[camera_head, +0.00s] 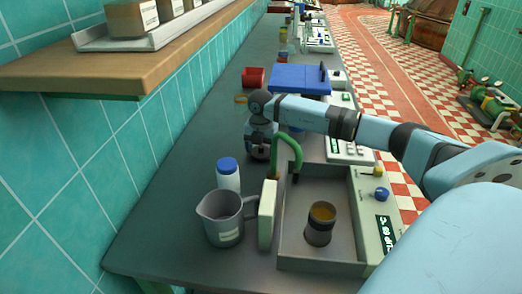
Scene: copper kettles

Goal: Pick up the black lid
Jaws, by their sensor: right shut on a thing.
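My right arm reaches in from the right across the counter. Its gripper (260,138) points down over the counter, left of the green curved pipe. It is shut on a dark round thing that looks like the black lid (258,154). The arm's wrist and fingers hide part of the lid, and I cannot tell whether it still touches the counter. My left gripper is out of view.
Close by are a white jar with a blue cap (229,175), a grey jug (225,219) and a green curved pipe (289,143). A grey tray (289,246) holds a small dark cup (320,224). Behind stand a blue box (300,79) and a red can (254,77). A wooden shelf (150,75) overhangs the left.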

